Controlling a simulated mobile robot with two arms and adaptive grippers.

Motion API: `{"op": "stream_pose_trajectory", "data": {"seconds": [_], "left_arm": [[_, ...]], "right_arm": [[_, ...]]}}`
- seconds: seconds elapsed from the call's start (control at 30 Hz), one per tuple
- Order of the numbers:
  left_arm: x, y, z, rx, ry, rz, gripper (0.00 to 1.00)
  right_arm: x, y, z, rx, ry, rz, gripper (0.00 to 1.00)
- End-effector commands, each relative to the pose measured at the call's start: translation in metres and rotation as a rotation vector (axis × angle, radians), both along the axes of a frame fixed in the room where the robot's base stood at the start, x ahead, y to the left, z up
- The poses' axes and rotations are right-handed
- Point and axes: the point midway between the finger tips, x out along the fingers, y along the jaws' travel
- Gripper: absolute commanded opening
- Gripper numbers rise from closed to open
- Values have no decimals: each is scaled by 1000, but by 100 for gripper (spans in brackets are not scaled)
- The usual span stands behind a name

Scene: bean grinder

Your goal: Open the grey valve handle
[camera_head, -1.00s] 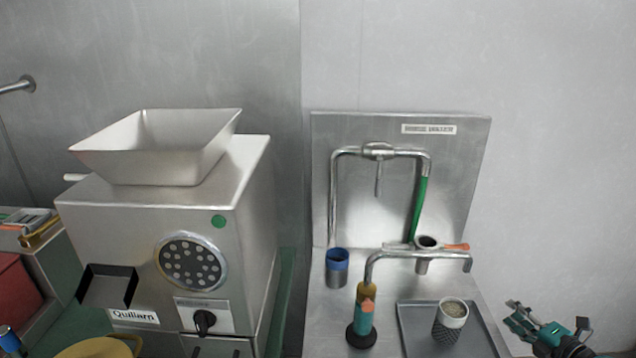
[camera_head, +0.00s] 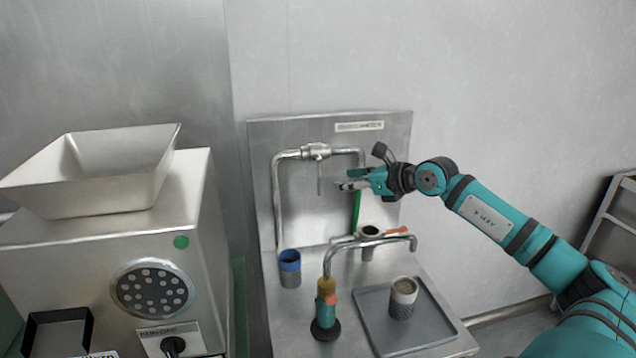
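The grey valve handle (camera_head: 319,180) hangs straight down from the valve body (camera_head: 316,151) on the metal pipe at the steel back panel. My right gripper (camera_head: 343,181) comes in from the right in front of the panel. Its fingers point left toward the handle, with a small gap between the tips, and look empty. The tips are just right of the handle and appear apart from it; the exact depth gap is hard to tell. My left gripper is not in view.
A grinder (camera_head: 105,255) fills the left.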

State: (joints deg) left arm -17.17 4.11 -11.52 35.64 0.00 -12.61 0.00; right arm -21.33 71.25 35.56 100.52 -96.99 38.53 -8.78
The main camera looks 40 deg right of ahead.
Motion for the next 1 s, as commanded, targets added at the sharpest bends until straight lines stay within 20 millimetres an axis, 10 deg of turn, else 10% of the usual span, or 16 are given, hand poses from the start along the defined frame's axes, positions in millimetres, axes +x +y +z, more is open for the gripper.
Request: {"op": "stream_pose_trajectory", "data": {"seconds": [1.0], "left_arm": [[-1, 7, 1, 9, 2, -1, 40]], "right_arm": [[73, 6, -28, 4, -5, -2, 37]]}}
